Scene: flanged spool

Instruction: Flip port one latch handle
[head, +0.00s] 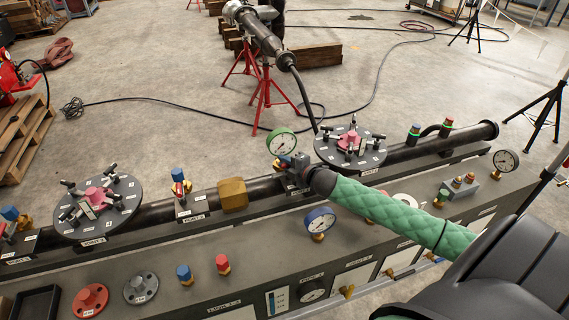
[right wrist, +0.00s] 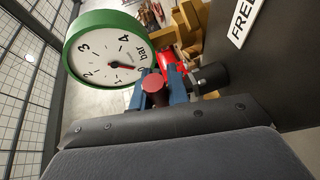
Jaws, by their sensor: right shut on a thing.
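My right gripper (head: 295,172) reaches in from the right on the green-sleeved arm, beside the dark pipe and just below the green-rimmed gauge (head: 281,141). In the right wrist view its blue fingers (right wrist: 160,92) are shut on a red-ended handle (right wrist: 153,84). The fingers hide most of this handle, and I cannot tell which port it belongs to. The green gauge (right wrist: 110,48) stands close behind the fingers. A black flanged disc (head: 125,199) with a red hub and several clamp handles is at the left, and a similar disc (head: 376,154) is right of the gripper. My left gripper is out of view.
A yellow-brown block (head: 232,194) and a blue-topped valve (head: 179,176) sit left of the gripper along the pipe. A blue-rimmed gauge (head: 319,220) stands below my forearm. The sloping panel's front carries several knobs. A red stand (head: 266,95) is on the floor behind.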

